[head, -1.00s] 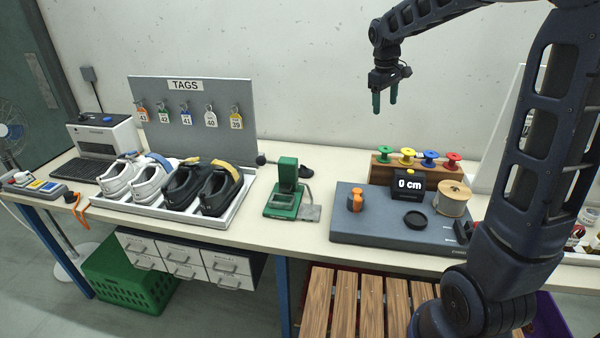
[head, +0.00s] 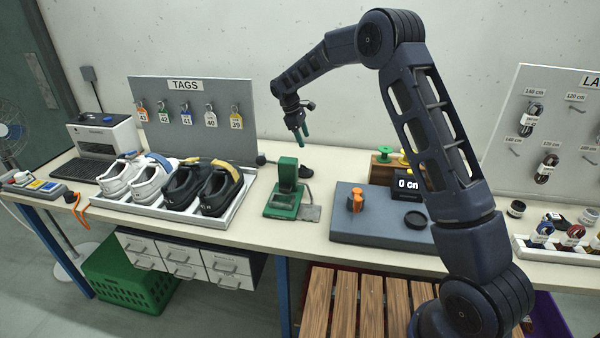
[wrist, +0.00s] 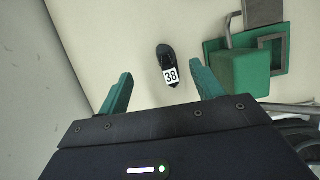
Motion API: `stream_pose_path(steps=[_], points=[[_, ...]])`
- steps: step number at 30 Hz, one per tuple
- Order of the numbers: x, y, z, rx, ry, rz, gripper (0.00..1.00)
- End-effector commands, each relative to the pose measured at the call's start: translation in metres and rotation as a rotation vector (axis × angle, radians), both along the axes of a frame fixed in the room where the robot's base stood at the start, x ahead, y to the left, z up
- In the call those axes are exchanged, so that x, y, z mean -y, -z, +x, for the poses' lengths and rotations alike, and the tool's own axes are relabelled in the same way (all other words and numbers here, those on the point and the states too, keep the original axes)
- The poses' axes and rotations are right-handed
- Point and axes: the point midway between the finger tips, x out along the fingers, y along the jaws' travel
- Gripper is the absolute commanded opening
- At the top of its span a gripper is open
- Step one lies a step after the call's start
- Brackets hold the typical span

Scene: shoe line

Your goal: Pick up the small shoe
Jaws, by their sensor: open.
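The small shoe (wrist: 166,58) is black with a white label reading 38. In the wrist view it lies on the table, ahead of and between my fingertips. In the head view it shows as a small dark shape (head: 306,172) behind the green press-like device. My gripper (head: 301,134) is open and empty, above the back of the table and higher than the shoe. Its two green fingers also show in the wrist view (wrist: 160,88).
The green device (wrist: 240,72) stands close to the right of the shoe in the wrist view. A tray (head: 228,222) of white and black shoes is at left. The TAGS board (head: 190,95) stands behind it. A grey-blue platform (head: 365,228) lies to the right.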

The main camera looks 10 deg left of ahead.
Motion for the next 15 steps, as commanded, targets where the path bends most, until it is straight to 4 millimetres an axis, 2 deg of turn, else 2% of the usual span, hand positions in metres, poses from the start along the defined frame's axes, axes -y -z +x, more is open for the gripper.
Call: stream_pose_path(steps=[1, 6, 10, 15], points=[[-0.014, 0.015, -0.001, -0.012, -0.028, -0.013, 0.66], [-0.043, 0.046, -0.004, -0.035, -0.094, -0.041, 0.66], [-0.053, 0.056, -0.005, -0.043, -0.116, -0.049, 0.66], [-0.051, 0.067, -0.005, -0.045, -0.12, -0.052, 0.66]])
